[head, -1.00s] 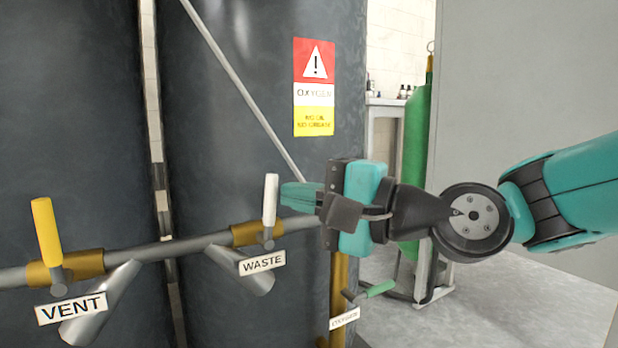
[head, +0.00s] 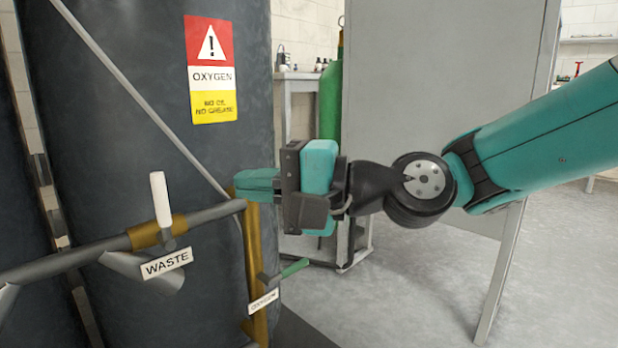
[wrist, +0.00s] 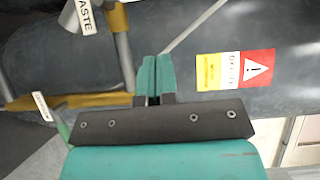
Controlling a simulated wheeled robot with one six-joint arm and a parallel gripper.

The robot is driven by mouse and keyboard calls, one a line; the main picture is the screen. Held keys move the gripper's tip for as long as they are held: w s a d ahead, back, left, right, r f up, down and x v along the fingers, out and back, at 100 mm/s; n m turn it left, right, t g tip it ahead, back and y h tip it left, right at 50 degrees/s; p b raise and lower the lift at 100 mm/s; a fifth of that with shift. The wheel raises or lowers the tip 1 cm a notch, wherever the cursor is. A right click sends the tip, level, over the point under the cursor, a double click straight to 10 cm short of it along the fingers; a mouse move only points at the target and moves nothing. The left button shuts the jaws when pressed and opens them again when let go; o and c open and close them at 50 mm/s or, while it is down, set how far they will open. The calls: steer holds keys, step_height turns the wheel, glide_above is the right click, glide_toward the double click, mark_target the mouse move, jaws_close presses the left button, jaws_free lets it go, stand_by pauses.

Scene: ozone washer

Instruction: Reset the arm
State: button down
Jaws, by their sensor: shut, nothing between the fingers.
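My gripper (head: 256,184) is shut and empty, its teal fingers together and pointing left in the head view. It sits in front of the right side of the dark tank (head: 130,110), right of the white-handled WASTE valve (head: 160,205) and above the green-handled OXYGEN valve (head: 290,270). In the wrist view the shut fingers (wrist: 155,75) point up the picture toward the tank, with the oxygen warning sign (wrist: 236,70) to their right. I cannot tell whether the fingertips touch the pipe.
A grey pipe (head: 60,262) runs across the tank front. A green cylinder (head: 331,105) stands behind my gripper, beside a grey panel (head: 440,80). Open grey floor (head: 400,290) lies to the lower right.

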steer(key=s+d+r+n+g+h+p, duration=0.1)
steer(key=s+d+n+h+p, duration=0.2)
steer(key=s+d+h+p, duration=0.35)
steer(key=s+d+n+h+p, duration=0.2)
steer(key=s+d+h+p, duration=0.15)
steer(key=d, duration=0.65)
steer(key=s+d+r+n+g+h+p, duration=0.1)
steer(key=s+d+n+h+p, duration=0.25)
steer(key=s+d+p, duration=0.35)
step_height(320, 180, up, 36)
steer(key=w+d+p, duration=0.1)
steer(key=w+p, duration=0.1)
steer(key=p, duration=3.3)
steer(key=shift+w+r, duration=0.2)
steer(key=shift+w, duration=0.1)
steer(key=c, duration=1.8)
jaws_free()
